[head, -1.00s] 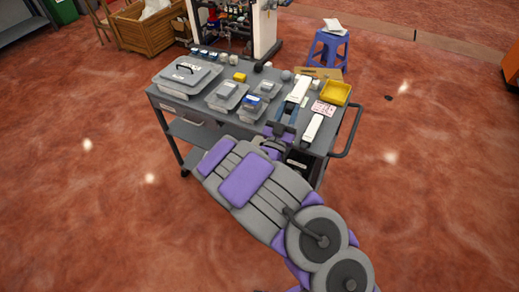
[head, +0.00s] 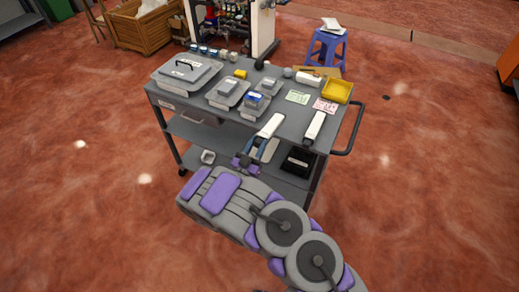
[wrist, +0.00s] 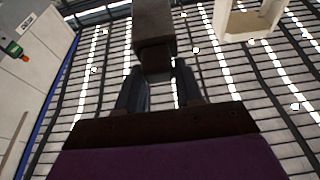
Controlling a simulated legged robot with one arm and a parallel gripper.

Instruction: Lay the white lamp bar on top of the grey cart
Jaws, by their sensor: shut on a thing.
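My gripper (head: 262,149) is at the front edge of the grey cart (head: 228,126), in front of its top in the head view. It is shut on a white lamp bar (head: 271,125), whose far end overlaps the cart top in the picture. I cannot tell whether the bar touches the top. In the wrist view my gripper (wrist: 158,88) has its fingers around a dark, shaded block (wrist: 153,28), which seems to be the bar's underside. A similar white bar with a dark end (head: 315,126) lies on the cart top to the right.
The cart top holds a grey case (head: 187,71), small clear-lidded boxes (head: 228,92), a green note (head: 297,97), a pink note (head: 325,105), a white box (head: 308,80) and a yellow tray (head: 337,91). A black bin (head: 298,161) sits below. A blue stool (head: 327,46) stands behind.

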